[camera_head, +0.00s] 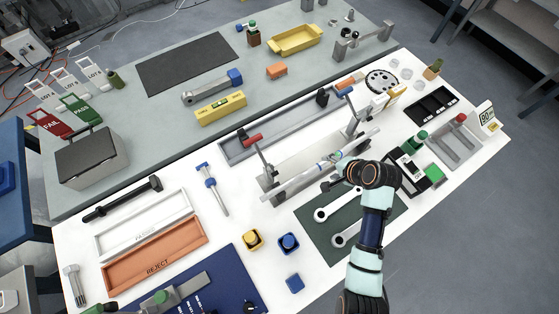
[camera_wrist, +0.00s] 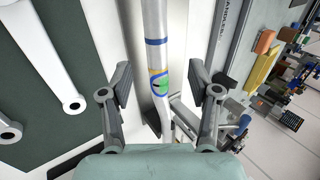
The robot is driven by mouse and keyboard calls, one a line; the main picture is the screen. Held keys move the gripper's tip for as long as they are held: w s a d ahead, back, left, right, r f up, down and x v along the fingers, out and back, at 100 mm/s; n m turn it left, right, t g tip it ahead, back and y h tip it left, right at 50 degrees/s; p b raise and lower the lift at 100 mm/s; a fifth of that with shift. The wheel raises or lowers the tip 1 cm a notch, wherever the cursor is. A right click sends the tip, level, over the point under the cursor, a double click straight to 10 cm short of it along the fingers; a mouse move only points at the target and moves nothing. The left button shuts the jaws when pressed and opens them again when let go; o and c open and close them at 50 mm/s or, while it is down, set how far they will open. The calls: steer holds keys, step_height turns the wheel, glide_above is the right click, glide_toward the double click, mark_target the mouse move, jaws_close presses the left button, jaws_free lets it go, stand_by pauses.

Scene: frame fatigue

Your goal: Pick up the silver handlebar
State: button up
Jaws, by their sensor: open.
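The silver handlebar (camera_head: 295,182) is a long pale tube lying across a grey fixture (camera_head: 268,182) at the middle of the white bench. In the wrist view the handlebar (camera_wrist: 154,22) runs between my two fingers and shows blue bands and a yellow and green mark. My gripper (camera_wrist: 160,84) is open, with one finger on each side of the tube and a gap on both sides. In the head view my gripper (camera_head: 335,176) is at the right half of the handlebar, and my arm hides some of the bench there.
A dark green mat (camera_head: 315,238) with silver crank arms lies in front of the handlebar. A red-handled clamp (camera_head: 253,139) and a blue-handled clamp (camera_head: 346,92) stand behind it. Black and white devices (camera_head: 408,172) stand close to the right of my gripper.

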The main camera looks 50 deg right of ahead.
mark_target(324, 165)
steer(key=x, duration=0.4)
steer(key=d+b+x, duration=0.1)
steer(key=x, duration=0.2)
steer(key=shift+s+f, duration=0.25)
steer(key=shift+s, duration=0.05)
jaws_close()
